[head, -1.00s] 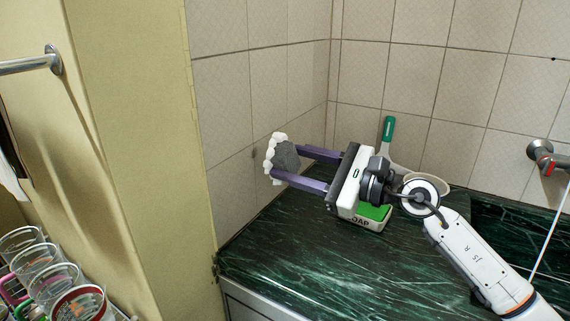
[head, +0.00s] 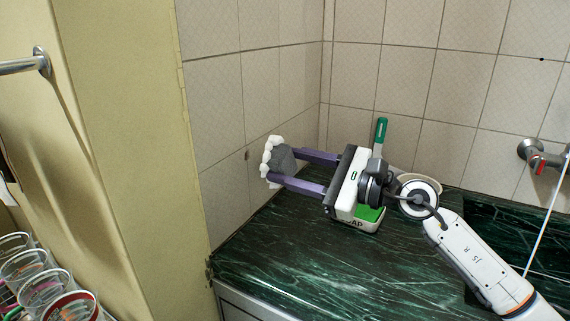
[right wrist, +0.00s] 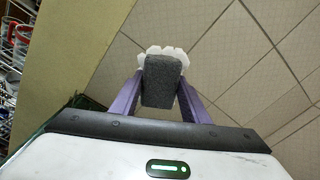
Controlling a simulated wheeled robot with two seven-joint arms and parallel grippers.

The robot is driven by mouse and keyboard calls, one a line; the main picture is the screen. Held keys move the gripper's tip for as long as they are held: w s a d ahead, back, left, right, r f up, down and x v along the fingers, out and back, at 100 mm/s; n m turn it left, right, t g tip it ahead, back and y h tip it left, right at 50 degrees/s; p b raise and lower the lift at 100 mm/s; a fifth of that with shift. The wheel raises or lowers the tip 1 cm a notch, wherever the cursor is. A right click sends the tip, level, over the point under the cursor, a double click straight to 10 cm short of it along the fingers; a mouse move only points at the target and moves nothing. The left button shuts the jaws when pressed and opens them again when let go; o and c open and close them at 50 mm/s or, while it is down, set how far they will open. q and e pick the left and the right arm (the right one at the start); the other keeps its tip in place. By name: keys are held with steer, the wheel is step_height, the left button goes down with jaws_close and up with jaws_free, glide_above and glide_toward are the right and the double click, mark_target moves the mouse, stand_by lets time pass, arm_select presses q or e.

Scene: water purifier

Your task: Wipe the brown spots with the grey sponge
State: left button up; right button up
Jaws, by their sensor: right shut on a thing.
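The grey sponge (head: 283,160) is held between the purple fingers of my right gripper (head: 288,170), with lumpy white foam (head: 268,160) on its far side. The right wrist view also shows the sponge (right wrist: 162,82) between both fingers, with white foam behind its top edge. The gripper is in front of the left tiled wall, above the counter; I cannot tell whether the foam touches the tiles. A small brownish spot (head: 247,155) is on that wall, just left of the foam. Other spots behind the sponge would be hidden. My left gripper is not in view.
The dark green marble counter (head: 290,265) is clear at its front left. A soap box (head: 368,214), a green-handled brush (head: 380,135) and a bowl rim (head: 422,181) are behind my right arm. A tap (head: 540,157) is at right. Glasses (head: 45,285) stand at lower left.

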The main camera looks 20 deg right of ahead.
mark_target(248, 151)
steer(key=shift+f+x, duration=0.25)
steer(key=shift+x, duration=0.9)
steer(key=shift+f+x, duration=0.2)
steer(key=shift+x, duration=1)
steer(key=shift+f+x, duration=0.25)
steer(key=shift+x, duration=0.9)
steer(key=shift+x, duration=1)
steer(key=shift+w+d+f+b, duration=0.15)
steer(key=shift+d+b, duration=0.1)
steer(key=shift+b, duration=0.15)
steer(key=shift+w+d+f+b, duration=0.1)
steer(key=shift+w+d+b, duration=0.65)
steer(key=shift+b, duration=0.5)
steer(key=shift+w+d+b, duration=0.15)
steer(key=shift+d+b, duration=0.35)
steer(key=shift+d, duration=0.05)
steer(key=shift+w+r, duration=0.1)
steer(key=shift+r, duration=0.15)
steer(key=shift+w, duration=0.1)
